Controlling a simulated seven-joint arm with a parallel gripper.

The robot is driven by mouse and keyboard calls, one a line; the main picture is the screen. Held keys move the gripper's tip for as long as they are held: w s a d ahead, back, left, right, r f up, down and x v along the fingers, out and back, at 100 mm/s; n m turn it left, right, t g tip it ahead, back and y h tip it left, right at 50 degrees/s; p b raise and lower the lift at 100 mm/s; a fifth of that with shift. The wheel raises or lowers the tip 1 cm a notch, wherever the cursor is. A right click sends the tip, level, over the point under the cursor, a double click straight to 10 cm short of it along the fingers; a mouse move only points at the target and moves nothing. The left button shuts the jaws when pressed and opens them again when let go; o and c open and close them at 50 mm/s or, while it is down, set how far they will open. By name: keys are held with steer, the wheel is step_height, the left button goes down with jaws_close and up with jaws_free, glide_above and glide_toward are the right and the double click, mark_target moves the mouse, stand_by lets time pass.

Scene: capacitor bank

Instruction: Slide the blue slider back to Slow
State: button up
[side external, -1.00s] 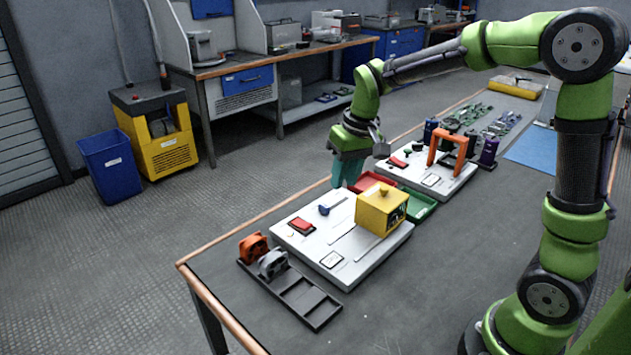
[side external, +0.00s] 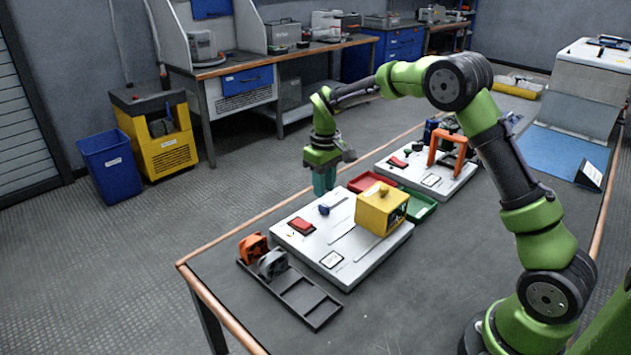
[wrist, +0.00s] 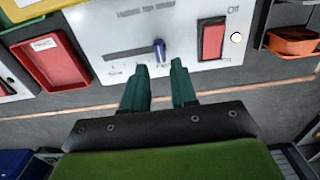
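The blue slider (wrist: 159,50) sits at the right end of its dark slot (wrist: 125,54) in the wrist view, by a label that seems to read Fast. The Slow label (wrist: 115,72) is at the slot's left end. The slider also shows on the near white panel (side external: 323,209) in the side view. My gripper (wrist: 159,67) is open and empty, with its two teal fingers apart. The slider appears between and just beyond the fingertips in the wrist view. In the side view my gripper (side external: 324,188) is by the panel's back edge; I cannot tell whether it touches the slider.
A red rocker switch (wrist: 212,40) is right of the slider on the same panel. A yellow box (side external: 381,210) stands on the panel. Red (side external: 372,181) and green (side external: 420,207) trays lie beyond it. A dark rack (side external: 290,292) with fan-like parts is in front.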

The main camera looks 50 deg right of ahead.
mark_target(325, 205)
steer(key=shift+f, duration=2.65)
jaws_close()
steer(key=shift+d, duration=0.15)
steer(key=shift+d, duration=4.3)
steer(key=shift+o, duration=0.2)
jaws_free()
